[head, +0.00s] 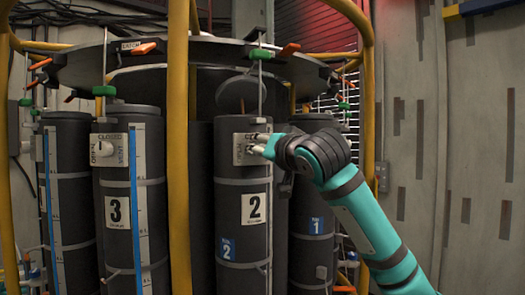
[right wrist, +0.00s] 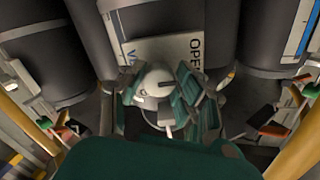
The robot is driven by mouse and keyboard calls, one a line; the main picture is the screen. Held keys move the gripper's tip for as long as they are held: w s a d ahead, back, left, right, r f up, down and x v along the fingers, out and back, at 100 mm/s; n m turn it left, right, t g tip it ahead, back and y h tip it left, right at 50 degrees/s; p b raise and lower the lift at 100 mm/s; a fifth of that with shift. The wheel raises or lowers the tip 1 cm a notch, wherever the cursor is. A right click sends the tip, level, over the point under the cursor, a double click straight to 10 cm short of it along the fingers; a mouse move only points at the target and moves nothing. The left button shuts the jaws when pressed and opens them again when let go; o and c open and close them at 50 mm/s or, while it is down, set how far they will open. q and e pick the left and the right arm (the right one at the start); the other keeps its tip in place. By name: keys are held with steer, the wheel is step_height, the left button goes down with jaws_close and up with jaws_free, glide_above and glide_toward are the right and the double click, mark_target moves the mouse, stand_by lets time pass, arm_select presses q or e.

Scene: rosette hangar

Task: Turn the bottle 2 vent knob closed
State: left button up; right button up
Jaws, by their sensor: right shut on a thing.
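Bottle 2 (head: 228,192) is a dark upright cylinder with a white "2" label, near the middle of the head view. Its pale vent plate (head: 240,150) is near the top; the right wrist view shows part of "OPEN" on the plate (right wrist: 165,50). The round white vent knob (right wrist: 154,84) has a dark line on its face. My right gripper (head: 257,144) reaches in from the right, its fingers shut around the knob. The fingers hide part of the knob, so its exact setting is unclear. My left gripper is not in view.
Bottle 3 (head: 114,180) with its own vent knob (head: 103,149) stands to the left. A bottle labelled 1 (head: 312,250) stands behind my right arm. Yellow posts (head: 178,190) rise in front of the rack. A round plate with orange levers (head: 289,49) overhangs the bottles.

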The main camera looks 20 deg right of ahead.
jaws_close()
steer(key=shift+a+r+m+b, duration=0.1)
steer(key=shift+m+b, duration=0.25)
steer(key=shift+m, duration=4.1)
steer(key=shift+a+m+b, duration=0.1)
steer(key=shift+m+b, duration=0.25)
steer(key=shift+m, duration=4.1)
steer(key=shift+d, duration=0.1)
steer(key=o, duration=0.9)
jaws_free()
